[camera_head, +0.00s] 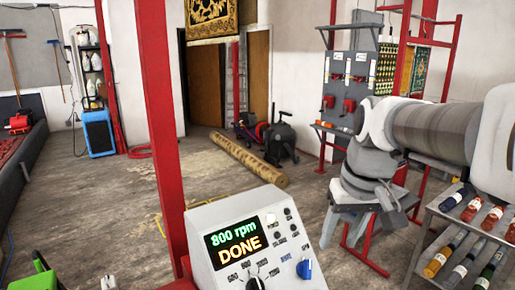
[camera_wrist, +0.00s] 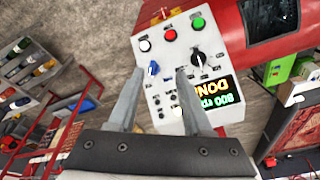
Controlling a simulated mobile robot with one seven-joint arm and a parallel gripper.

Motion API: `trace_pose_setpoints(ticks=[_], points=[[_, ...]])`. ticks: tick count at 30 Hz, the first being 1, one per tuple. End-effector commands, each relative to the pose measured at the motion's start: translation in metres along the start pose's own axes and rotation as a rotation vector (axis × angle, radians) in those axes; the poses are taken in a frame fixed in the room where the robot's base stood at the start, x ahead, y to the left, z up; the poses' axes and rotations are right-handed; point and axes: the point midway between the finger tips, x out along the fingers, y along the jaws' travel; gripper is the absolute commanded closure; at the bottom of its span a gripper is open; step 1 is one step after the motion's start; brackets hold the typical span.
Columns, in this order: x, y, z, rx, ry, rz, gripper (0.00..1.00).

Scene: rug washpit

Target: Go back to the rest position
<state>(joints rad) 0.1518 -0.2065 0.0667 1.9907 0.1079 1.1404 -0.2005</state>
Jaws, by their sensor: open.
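My gripper (camera_wrist: 158,78) is open and empty in the wrist view, its two grey fingers apart. Behind them is the white control panel (camera_wrist: 150,60), with red, green and white buttons, a black knob, a blue knob (camera_wrist: 153,68) and a lit display. In the head view the panel (camera_head: 220,222) stands at the bottom centre, and its display (camera_head: 233,240) reads "800 rpm DONE". My arm reaches in from the right, and its end hangs to the right of the panel. The exact gap between fingers and panel cannot be told.
A red post (camera_head: 160,110) rises behind the panel. A tiered rack of bottles (camera_head: 470,225) stands close at the right, below my arm. A rolled rug (camera_head: 248,163) lies on the floor near a dark machine (camera_head: 278,140). The floor at centre left is mostly clear.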

Motion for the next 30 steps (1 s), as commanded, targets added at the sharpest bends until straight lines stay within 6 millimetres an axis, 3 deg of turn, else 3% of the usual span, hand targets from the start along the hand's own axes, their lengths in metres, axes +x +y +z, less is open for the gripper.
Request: trace_pose_setpoints(ticks=[8,15,21,30], points=[[-0.006,-0.011,0.061,0.028,0.119,0.054,0.50],[0.003,-0.014,0.106,0.052,0.214,0.072,0.50],[0.011,-0.015,0.124,0.062,0.258,0.075,0.50],[0.013,-0.015,0.128,0.065,0.265,0.075,0.50]])
